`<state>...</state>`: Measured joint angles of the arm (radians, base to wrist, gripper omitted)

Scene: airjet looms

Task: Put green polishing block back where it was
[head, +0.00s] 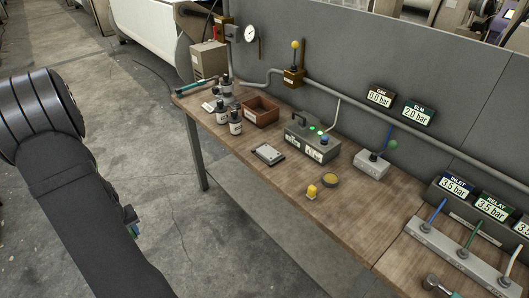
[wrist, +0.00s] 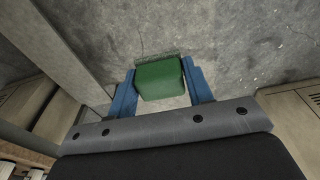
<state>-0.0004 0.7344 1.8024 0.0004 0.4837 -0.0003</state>
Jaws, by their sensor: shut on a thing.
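In the wrist view, the green polishing block (wrist: 160,80) sits between the two blue fingers of my gripper (wrist: 161,88). The fingers are shut on its left and right sides. A thin grey, rough-looking strip runs along its far edge. Concrete floor shows behind the block. In the head view, my arm fills the left side, and I cannot make out the block or the fingertips there. The wooden workbench (head: 335,215) stands to the right of my arm.
A grey lever panel (head: 458,250) is at right.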

